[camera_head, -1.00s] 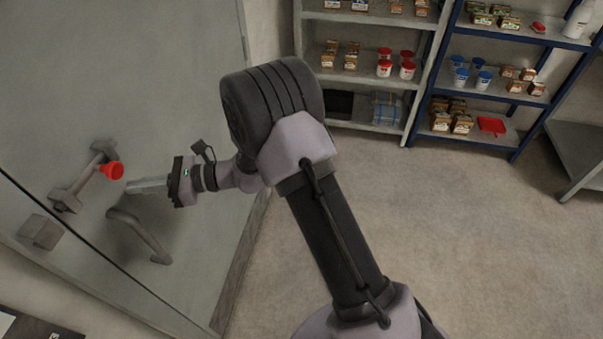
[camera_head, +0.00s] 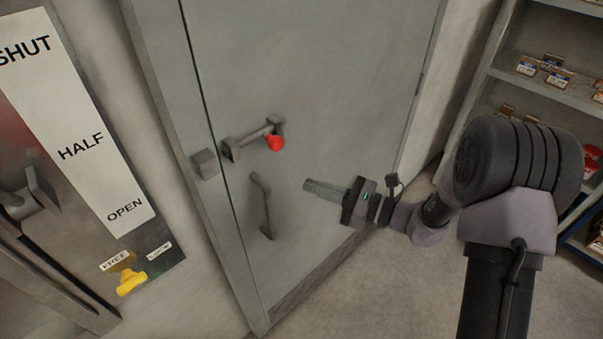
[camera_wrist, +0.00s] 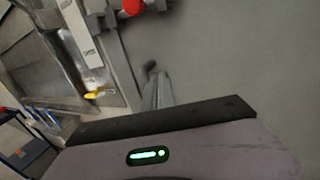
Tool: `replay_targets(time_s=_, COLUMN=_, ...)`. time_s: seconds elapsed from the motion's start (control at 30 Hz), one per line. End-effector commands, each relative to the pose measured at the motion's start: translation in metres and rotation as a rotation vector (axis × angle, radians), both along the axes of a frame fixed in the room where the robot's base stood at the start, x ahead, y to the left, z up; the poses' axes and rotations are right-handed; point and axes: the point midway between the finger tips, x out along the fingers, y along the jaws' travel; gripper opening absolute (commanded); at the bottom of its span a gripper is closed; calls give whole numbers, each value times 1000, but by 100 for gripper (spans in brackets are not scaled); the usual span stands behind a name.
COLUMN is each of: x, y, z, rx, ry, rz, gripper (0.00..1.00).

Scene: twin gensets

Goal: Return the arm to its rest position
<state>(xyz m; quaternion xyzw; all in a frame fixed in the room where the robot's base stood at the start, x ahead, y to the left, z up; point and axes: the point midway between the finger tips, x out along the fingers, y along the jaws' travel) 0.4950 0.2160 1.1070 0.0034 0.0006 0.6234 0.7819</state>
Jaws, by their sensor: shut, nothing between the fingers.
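My gripper (camera_head: 322,190) is at the end of my arm, in front of the grey door (camera_head: 340,90). Its fingers are together with nothing between them, and they point left toward the door handle (camera_head: 264,208). In the head view the fingertips appear to the right of that handle, with a gap between. My arm bends at its large dark joint at the right of the head view. In the wrist view the fingers (camera_wrist: 158,92) show beyond the dark gripper edge, partly over the handle area.
A latch bar with a red knob (camera_head: 276,143) sits on the door above the handle. At left is a panel labelled SHUT, HALF, OPEN (camera_head: 82,146), with a yellow knob (camera_head: 131,283) below. Shelves (camera_head: 548,85) stand at right. Floor (camera_head: 400,295) is clear.

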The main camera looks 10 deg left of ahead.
Motion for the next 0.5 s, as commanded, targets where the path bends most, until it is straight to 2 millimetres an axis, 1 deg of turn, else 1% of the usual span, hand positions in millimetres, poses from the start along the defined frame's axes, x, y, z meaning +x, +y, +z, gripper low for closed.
replay_targets(time_s=0.03, x=-5, y=-9, z=1, rx=-1, ry=2, rz=-3, gripper=0)
replay_targets(time_s=0.13, x=-13, y=-21, z=0, rx=-1, ry=1, rz=-1, gripper=0)
replay_targets(time_s=0.23, x=-18, y=-25, z=-1, rx=-2, ry=1, rz=0, gripper=0)
replay_targets(time_s=0.37, x=-22, y=-25, z=2, rx=-14, ry=-12, rz=17, gripper=0)
replay_targets(time_s=0.43, x=-40, y=-20, z=14, rx=-76, ry=-69, rz=85, gripper=0)
replay_targets(time_s=0.47, x=-54, y=-17, z=22, rx=-124, ry=-112, rz=133, gripper=0)
replay_targets(time_s=0.5, x=-78, y=-16, z=31, rx=-210, ry=-181, rz=211, gripper=0)
